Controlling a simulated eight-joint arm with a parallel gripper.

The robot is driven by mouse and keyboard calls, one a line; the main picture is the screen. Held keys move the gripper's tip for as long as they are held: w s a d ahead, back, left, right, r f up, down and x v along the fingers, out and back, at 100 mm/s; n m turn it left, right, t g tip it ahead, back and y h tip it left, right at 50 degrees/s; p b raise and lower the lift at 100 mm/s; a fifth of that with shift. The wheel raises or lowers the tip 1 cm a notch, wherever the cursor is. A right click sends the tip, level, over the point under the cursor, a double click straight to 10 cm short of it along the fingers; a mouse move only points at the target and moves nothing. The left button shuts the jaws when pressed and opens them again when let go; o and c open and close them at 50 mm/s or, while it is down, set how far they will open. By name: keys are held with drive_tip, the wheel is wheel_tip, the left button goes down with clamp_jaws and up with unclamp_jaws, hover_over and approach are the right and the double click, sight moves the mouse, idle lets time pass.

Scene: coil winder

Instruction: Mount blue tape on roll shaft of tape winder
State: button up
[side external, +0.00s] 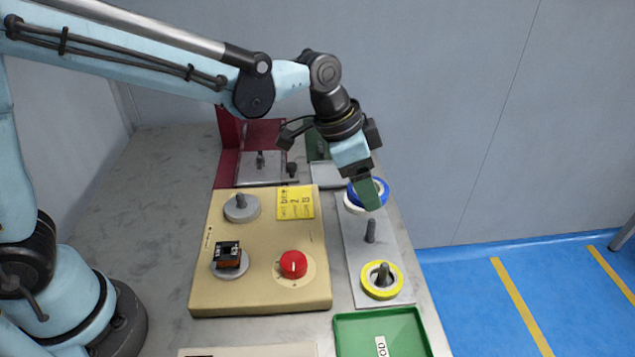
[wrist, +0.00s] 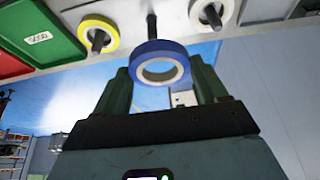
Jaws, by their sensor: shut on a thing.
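My gripper (side external: 368,197) is shut on the blue tape (side external: 382,188), a blue ring with a white core. In the wrist view the blue tape (wrist: 158,52) sits between the two green fingers of my gripper (wrist: 159,66). In the side view it is over the far end of the grey peg plate (side external: 350,252), in front of the white tape. The tape winder (side external: 260,297) is the beige box to the left. It has a grey disc with a bare shaft (side external: 241,206) and another disc carrying a dark block (side external: 228,254). I cannot tell the exact height of the blue tape.
The peg plate holds a yellow tape (side external: 381,280), a bare middle peg (side external: 370,231) and a white tape (wrist: 213,12). The winder has a red knob (side external: 293,264) and a yellow label (side external: 296,202). A green tray (side external: 375,322) is at the front; red and green holders stand behind.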

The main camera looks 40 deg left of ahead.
drive_tip(key=s+a+r+n+y, duration=0.15)
drive_tip(key=s+a+n, duration=0.3)
drive_tip(key=a, duration=0.75)
drive_tip(key=n+t+y, duration=0.1)
drive_tip(key=n, duration=0.2)
hover_over(237, 196)
drive_tip(key=shift+m, duration=0.25)
drive_tip(key=shift+s+f, duration=0.1)
drive_tip(key=shift+f, duration=1.75)
drive_tip(key=shift+a+f, duration=0.1)
drive_tip(key=shift+f, duration=0.1)
drive_tip(key=shift+f, duration=0.35)
drive_tip(key=shift+f, duration=1.05)
drive_tip(key=shift+f, duration=0.3)
